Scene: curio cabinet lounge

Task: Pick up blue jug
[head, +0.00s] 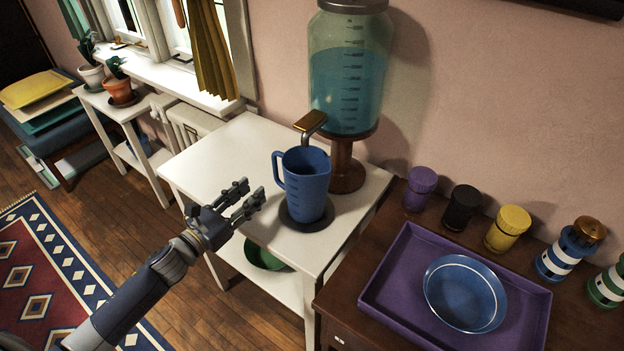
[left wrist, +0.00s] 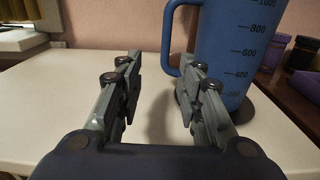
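The blue jug (head: 307,183) stands upright on a dark round coaster (head: 290,218) on the white table, under the dispenser's tap. Its handle (head: 278,171) points left in the head view. The jug (left wrist: 234,50) also shows in the left wrist view, at the right, with measuring marks on its side. My left gripper (head: 251,196) is open and empty, just left of the jug and apart from it. In the left wrist view its two fingers (left wrist: 161,85) are spread, with the handle beyond the right finger. My right gripper is in neither view.
A glass dispenser (head: 347,85) of blue liquid stands behind the jug. A brown cabinet at right holds a purple tray (head: 395,290), a blue bowl (head: 465,293) and several lidded jars. The white table (head: 228,150) is clear left of the jug.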

